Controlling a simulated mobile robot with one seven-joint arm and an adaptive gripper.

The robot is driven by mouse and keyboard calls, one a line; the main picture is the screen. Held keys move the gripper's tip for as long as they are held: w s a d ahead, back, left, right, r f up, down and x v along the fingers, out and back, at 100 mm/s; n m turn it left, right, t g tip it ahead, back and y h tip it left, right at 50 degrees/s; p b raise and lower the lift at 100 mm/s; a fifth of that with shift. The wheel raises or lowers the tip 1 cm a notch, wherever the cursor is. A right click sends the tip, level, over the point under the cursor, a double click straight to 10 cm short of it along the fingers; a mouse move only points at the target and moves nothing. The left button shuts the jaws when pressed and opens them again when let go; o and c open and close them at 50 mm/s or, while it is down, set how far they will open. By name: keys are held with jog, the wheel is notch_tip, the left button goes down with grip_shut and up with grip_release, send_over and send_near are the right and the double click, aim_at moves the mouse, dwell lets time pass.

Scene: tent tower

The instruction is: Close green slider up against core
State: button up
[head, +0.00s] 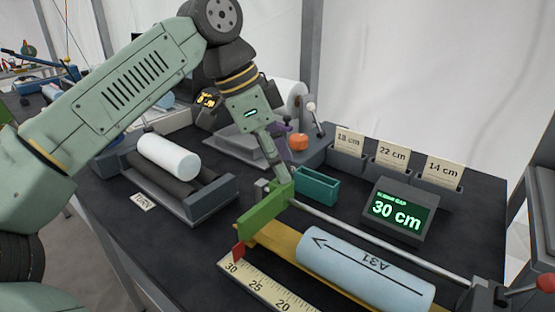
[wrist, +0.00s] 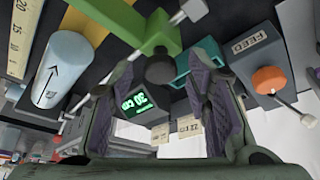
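The green slider (head: 262,212) sits on a rail at the left end of the yellow trough (head: 275,245), with a red pointer at the ruler's 30 mark. My gripper (head: 284,180) is down at the slider's far end. In the wrist view the fingers (wrist: 160,85) are open, with a dark round knob (wrist: 160,68) of the slider (wrist: 138,28) between their tips and gaps visible at both sides. The core also shows there (wrist: 62,62).
A display (head: 398,208) reads 30 cm. A ruler (head: 262,285) lies along the trough's near side. A teal bin (head: 317,186) stands close right of my gripper. A white roll (head: 168,157) rests on rollers at left. Labelled bins (head: 393,160) stand behind.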

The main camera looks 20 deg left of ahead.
grip_shut()
dwell(0.3)
dwell(0.3)
